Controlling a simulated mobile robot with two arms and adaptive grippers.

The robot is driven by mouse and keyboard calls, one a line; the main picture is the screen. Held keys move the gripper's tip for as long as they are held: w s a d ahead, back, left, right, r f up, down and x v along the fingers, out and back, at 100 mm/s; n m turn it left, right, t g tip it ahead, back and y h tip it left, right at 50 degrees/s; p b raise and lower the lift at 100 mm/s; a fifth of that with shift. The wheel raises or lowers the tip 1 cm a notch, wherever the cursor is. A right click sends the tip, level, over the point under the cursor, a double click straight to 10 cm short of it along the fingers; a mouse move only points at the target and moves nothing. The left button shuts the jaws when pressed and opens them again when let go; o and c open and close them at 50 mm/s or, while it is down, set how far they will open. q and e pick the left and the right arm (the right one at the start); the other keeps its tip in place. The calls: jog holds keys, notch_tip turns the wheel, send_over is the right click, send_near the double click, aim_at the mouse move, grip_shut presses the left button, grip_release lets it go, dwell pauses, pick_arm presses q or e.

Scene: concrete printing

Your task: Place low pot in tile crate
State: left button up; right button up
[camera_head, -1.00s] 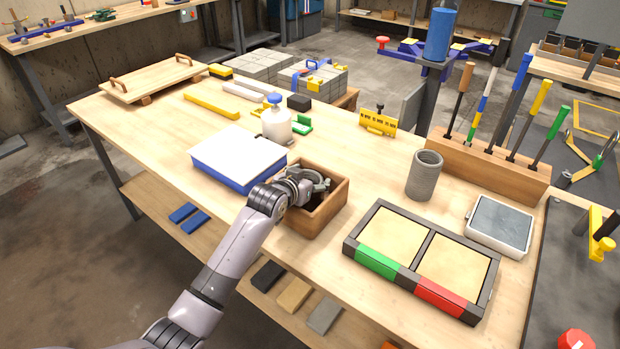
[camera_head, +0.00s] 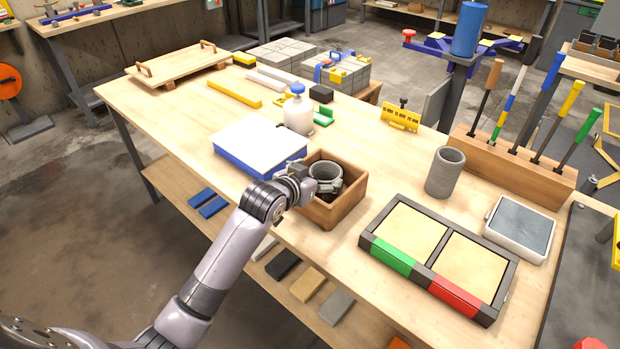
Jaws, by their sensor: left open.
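A small open wooden box (camera_head: 347,207), which I take for the tile crate, stands near the table's front edge. A low grey round pot (camera_head: 328,187) sits inside it, its rim and hollow showing. The bottom of the pot is hidden by the box wall. My left gripper (camera_head: 308,176) is open at the box's left side, close beside the pot. Its fingers are partly hidden by the wrist, so I cannot tell whether they touch the pot. My right gripper is not in view.
A blue tray with a white top (camera_head: 258,147) lies left of the box, and a white bottle (camera_head: 298,112) stands behind. A two-panel frame (camera_head: 440,258) and a tall grey ribbed pot (camera_head: 444,173) are to the right. Some bare tabletop lies between.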

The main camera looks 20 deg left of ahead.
pick_arm(q)
jog(key=shift+v, duration=1.85)
